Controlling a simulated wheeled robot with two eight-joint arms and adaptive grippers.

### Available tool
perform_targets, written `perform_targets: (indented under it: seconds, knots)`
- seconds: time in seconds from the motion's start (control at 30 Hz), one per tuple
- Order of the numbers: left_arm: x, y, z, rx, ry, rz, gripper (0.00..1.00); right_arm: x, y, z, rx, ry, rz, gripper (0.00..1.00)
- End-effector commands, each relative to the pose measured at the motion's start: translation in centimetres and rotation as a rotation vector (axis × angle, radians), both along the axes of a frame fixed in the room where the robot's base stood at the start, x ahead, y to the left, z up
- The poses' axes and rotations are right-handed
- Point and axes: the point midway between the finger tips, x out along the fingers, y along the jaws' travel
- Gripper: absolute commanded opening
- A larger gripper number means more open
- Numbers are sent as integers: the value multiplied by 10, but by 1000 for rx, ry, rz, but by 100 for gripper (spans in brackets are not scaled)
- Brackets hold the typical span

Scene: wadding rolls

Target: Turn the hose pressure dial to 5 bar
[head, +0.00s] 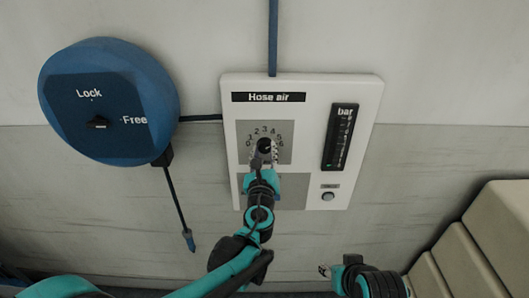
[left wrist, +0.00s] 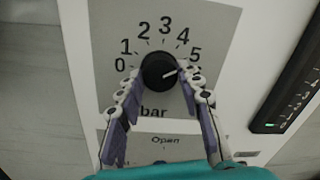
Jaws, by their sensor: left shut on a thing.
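The black pressure dial (head: 264,145) is on the white Hose air panel (head: 300,88), inside a grey scale numbered 0 to 6. In the left wrist view the dial (left wrist: 158,69) has a white mark pointing right, near the 5 or just past it; the exact reading is unclear. My left gripper (head: 262,158) is shut on the dial, with one finger at each side in the left wrist view (left wrist: 159,78). The bar gauge (head: 340,138) shows a small green light near its bottom. My right gripper (head: 326,270) is low in the head view, away from the panel; its jaws are unclear.
A blue hose reel (head: 150,85) with a Lock/Free knob (head: 97,123) is at left, its hose end (head: 189,240) hanging down. A round button (head: 328,197) sits below the gauge. A lower grey plate marked Open (left wrist: 165,141) is partly hidden. Cream blocks (head: 490,235) stand at right.

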Motion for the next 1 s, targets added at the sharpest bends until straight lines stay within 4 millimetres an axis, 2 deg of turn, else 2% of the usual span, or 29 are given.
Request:
perform_targets:
  seconds: [0.53, 0.57, 0.6, 0.63, 1.0]
  knots:
    - [-1, 0, -1, 20, 1, -1, 7, 0, 0, 0, 0, 0, 0, 45]
    - [-1, 0, -1, 20, 1, -1, 43, 0, 0, 0, 0, 0, 0, 45]
    - [-1, 0, -1, 20, 1, -1, 54, 0, 0, 0, 0, 0, 0, 45]
    - [-1, 0, -1, 20, 1, -1, 57, 0, 0, 0, 0, 0, 0, 45]
    - [-6, 0, 0, 21, 0, -1, 57, 0, 0, 0, 0, 0, 0, 45]
